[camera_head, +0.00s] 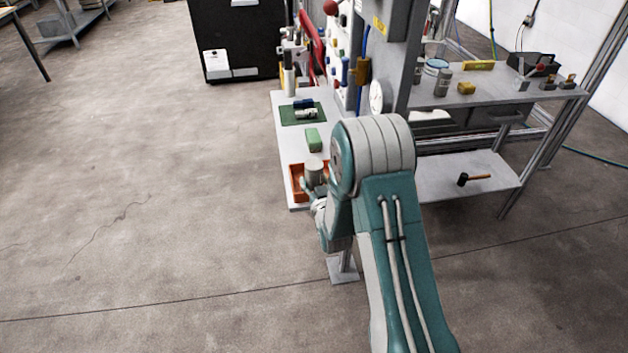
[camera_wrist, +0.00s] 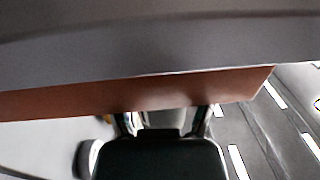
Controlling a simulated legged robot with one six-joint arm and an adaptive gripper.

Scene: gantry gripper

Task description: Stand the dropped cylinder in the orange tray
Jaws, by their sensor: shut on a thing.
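The orange tray (camera_head: 295,186) sits at the near end of the narrow white bench. A grey-beige cylinder (camera_head: 314,168) appears upright over the tray. My gripper (camera_head: 317,190) is at the tray's near right side, shut on this cylinder, partly hidden by my own arm. In the wrist view my gripper (camera_wrist: 165,122) shows two fingers with a pale grey surface between them. The orange-brown tray wall (camera_wrist: 70,100) crosses just beyond them. Whether the cylinder's base touches the tray floor cannot be told.
A green block (camera_head: 313,139) lies on the bench beyond the tray. Farther back, a green mat (camera_head: 289,117) carries blue and white pieces. A tool panel and a grey shelf (camera_head: 490,92) with small items stand to the right.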

